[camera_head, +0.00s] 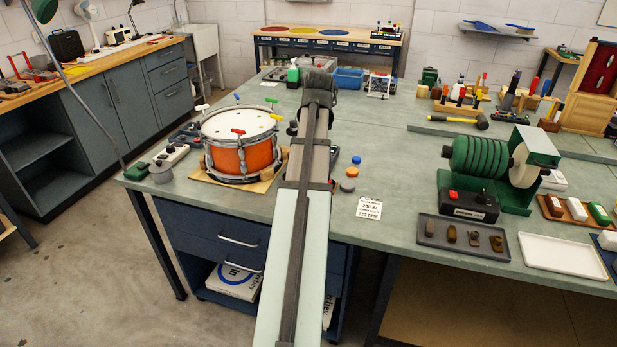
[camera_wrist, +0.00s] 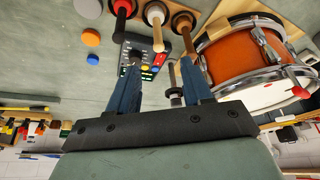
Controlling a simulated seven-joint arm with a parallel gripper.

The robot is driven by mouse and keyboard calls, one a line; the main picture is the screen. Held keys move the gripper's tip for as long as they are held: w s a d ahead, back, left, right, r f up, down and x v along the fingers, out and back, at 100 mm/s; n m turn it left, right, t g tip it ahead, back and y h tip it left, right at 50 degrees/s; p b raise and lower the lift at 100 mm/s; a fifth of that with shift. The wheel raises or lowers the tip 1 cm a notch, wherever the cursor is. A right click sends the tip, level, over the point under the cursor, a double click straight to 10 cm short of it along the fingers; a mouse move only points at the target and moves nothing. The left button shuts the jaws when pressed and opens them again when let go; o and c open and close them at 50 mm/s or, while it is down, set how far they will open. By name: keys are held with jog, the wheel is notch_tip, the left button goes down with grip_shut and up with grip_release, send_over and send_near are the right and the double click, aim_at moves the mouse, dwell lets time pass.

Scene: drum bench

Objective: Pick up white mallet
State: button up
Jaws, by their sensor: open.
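In the head view my arm hides the rack, the white mallet and the fingers.
An orange drum (camera_head: 240,158) stands left of my arm; it also fills the upper right of the wrist view (camera_wrist: 245,62). A dark keypad box (camera_wrist: 143,62) lies beyond the fingertips. Orange and blue discs lie near it. A green roller machine (camera_head: 480,160) stands at right.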

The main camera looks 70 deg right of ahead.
jog(key=shift+d+x, duration=0.15)
jog(key=shift+x, duration=3.15)
jog(key=shift+d+x, duration=0.1)
jog(key=shift+x, duration=3.2)
jog(key=shift+r, duration=0.1)
jog(key=shift+c, duration=0.3)
grip_shut()
